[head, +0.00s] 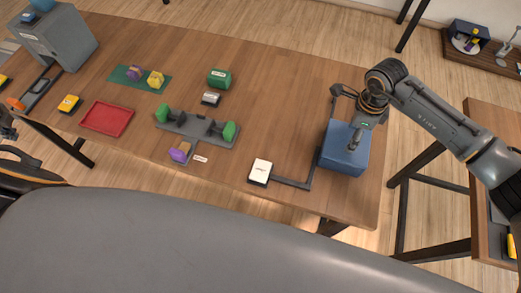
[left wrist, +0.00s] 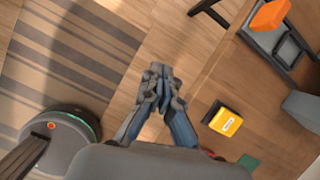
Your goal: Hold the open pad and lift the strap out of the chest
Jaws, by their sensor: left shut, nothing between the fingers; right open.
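The chest (head: 338,162) is a blue box at the right end of the table. A white-topped pad (head: 261,167) lies to its left near the front edge, joined to it by a dark bar; its label is too small to read. My right gripper (head: 356,144) is open and points down over the chest. I cannot make out a strap; the chest's inside is not clear. My left gripper (left wrist: 157,92) is shut and empty, over the floor beside the table in the left wrist view. Something dark of my left arm shows at the head view's left edge.
A grey cabinet (head: 60,42) stands at the far left, with a yellow block (head: 68,103) and an orange pad (head: 14,103) nearby. A red tray (head: 106,118), a green mat (head: 120,74) and a grey fixture (head: 186,125) lie left of the pad.

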